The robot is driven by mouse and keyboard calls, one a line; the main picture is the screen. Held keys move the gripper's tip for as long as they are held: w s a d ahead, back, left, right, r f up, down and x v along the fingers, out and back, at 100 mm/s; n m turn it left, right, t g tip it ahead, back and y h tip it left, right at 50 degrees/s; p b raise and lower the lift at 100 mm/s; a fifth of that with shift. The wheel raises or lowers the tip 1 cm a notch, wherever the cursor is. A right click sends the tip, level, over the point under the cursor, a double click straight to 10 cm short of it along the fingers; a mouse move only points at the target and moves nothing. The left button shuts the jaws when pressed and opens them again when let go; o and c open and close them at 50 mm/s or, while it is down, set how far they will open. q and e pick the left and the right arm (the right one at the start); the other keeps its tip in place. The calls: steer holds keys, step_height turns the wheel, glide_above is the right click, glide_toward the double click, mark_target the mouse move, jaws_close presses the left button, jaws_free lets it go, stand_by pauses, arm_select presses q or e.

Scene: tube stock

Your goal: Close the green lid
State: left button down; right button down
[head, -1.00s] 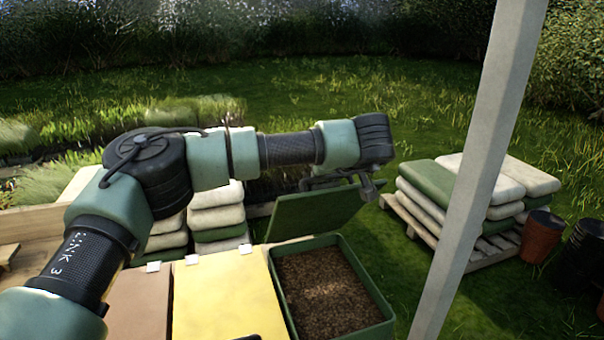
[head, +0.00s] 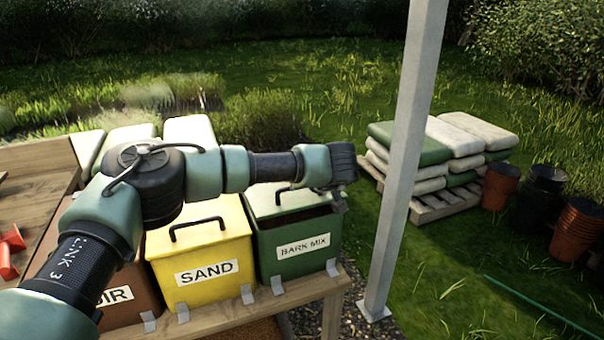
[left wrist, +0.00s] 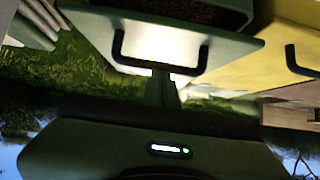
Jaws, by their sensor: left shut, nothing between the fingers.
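The green lid (head: 263,197) is over the green bin (head: 284,258) labelled BARK MIX in the head view. A dark gap shows under the lid's front, so it looks slightly ajar. In the left wrist view, the lid (left wrist: 218,48) has a black handle (left wrist: 125,58), and bark (left wrist: 195,10) shows past its edge. My left gripper (left wrist: 163,74) is shut and empty, close to the handle; I cannot tell whether it touches. In the head view my left wrist is over the lid's right side, hiding part of it. My right gripper is out of view.
The yellow SAND bin (head: 205,258) stands left of the green bin, with a brown bin (head: 125,300) beyond it, on a wooden bench (head: 315,288). A grey post (head: 405,150) rises right of the bench. Stacked sacks (head: 410,155) and pots (head: 577,230) stand on the grass.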

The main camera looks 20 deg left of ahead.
arm_select(q)
steer(key=shift+s+f, duration=0.1)
steer(key=shift+f, duration=0.75)
steer(key=shift+f+b, duration=0.2)
steer(key=shift+b, duration=0.15)
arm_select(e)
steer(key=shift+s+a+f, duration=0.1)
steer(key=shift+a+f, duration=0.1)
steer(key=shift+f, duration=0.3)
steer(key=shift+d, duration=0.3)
